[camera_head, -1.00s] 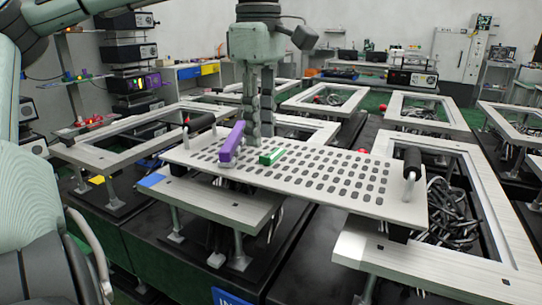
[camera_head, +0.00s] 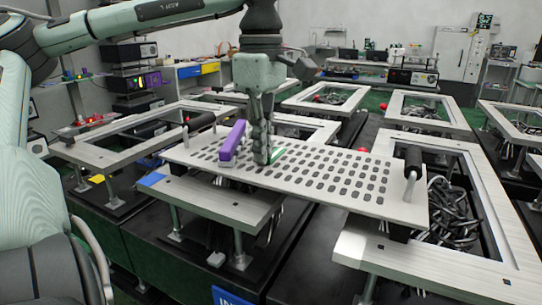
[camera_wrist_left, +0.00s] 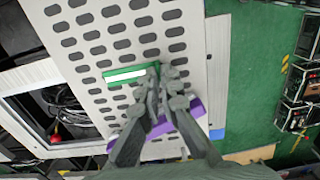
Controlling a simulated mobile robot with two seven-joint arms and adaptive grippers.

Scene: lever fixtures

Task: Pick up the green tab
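The green tab (camera_head: 277,155) lies on the pale slotted plate (camera_head: 330,180). My left gripper (camera_head: 262,163) points down at the plate and covers part of the tab in the head view. In the left wrist view the tab (camera_wrist_left: 122,74) lies across the slots, and the gripper's fingertips (camera_wrist_left: 163,72) are at its right end. The fingertips are close together; I cannot tell whether they touch the tab or have it between them. A purple block (camera_head: 232,142) stands left of the gripper, partly behind the fingers in the wrist view (camera_wrist_left: 182,122). My right gripper is not in view.
Black handles (camera_head: 412,160) on posts stand at both ends of the plate. The plate rests on metal frames (camera_head: 215,203) above dark tables. More open frames stand around, one with tangled black parts. The plate's right half is bare.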

